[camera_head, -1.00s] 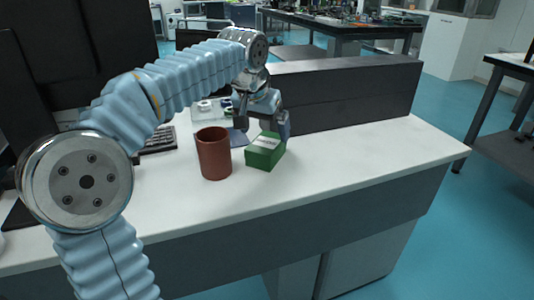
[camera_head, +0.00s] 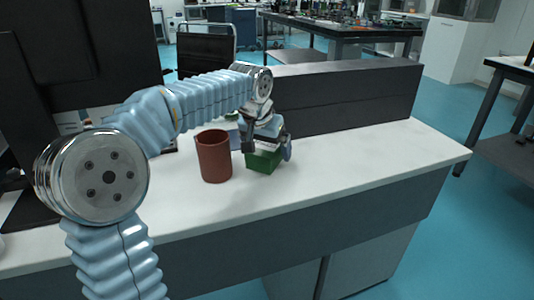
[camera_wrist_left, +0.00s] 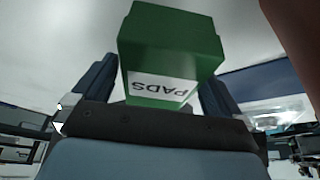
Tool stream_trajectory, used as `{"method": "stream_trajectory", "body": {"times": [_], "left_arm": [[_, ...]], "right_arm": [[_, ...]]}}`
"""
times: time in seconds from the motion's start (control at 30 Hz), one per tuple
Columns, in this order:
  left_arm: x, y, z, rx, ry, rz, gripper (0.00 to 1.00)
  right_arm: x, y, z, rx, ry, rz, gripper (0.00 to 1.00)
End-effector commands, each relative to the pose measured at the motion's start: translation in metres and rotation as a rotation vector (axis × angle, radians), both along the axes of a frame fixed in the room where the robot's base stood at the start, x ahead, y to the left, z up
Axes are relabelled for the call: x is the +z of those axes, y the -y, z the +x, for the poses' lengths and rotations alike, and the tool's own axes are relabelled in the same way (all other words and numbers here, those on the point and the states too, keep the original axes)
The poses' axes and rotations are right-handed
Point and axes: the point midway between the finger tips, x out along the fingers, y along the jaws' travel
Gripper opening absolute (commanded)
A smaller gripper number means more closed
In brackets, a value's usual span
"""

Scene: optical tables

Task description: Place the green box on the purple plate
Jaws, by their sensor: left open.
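The green box (camera_head: 262,162) stands on the white table, just right of the brown-red cup. My left gripper (camera_head: 268,149) is open, lowered over the box with a finger to either side. In the left wrist view the green box (camera_wrist_left: 170,40), with a white label reading PADS, lies between the two fingers (camera_wrist_left: 155,92); I cannot tell whether they touch it. A flat bluish-purple patch (camera_head: 234,135), perhaps the plate, shows behind the cup, mostly hidden by the cup and my arm. My right gripper is not in view.
The brown-red cup (camera_head: 214,158) stands upright close to the box and gripper. A dark monitor (camera_head: 85,50) is at the left. A grey panel (camera_head: 350,95) runs along the table's back edge. The right part of the white tabletop (camera_head: 380,150) is clear.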

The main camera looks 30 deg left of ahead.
Motion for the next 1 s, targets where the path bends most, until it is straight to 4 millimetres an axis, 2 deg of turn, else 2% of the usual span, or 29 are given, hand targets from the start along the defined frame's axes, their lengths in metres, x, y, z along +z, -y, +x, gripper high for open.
{"method": "stream_trajectory", "body": {"times": [0.57, 0.9, 0.97, 1.0], "left_arm": [[-0.0042, -0.0001, -0.0001, 0.000, 0.000, 0.000, 0.98], [-0.0042, 0.0000, -0.0001, 0.000, 0.000, 0.000, 0.46], [-0.0039, 0.0000, -0.0001, 0.000, 0.000, 0.000, 0.38], [-0.0039, 0.0000, -0.0001, 0.000, 0.000, 0.000, 0.38]], "right_arm": [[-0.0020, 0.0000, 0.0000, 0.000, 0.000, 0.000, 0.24], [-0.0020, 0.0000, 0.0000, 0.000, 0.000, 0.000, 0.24], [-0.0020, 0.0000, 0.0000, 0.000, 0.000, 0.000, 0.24], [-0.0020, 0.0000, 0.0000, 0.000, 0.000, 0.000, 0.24]]}}
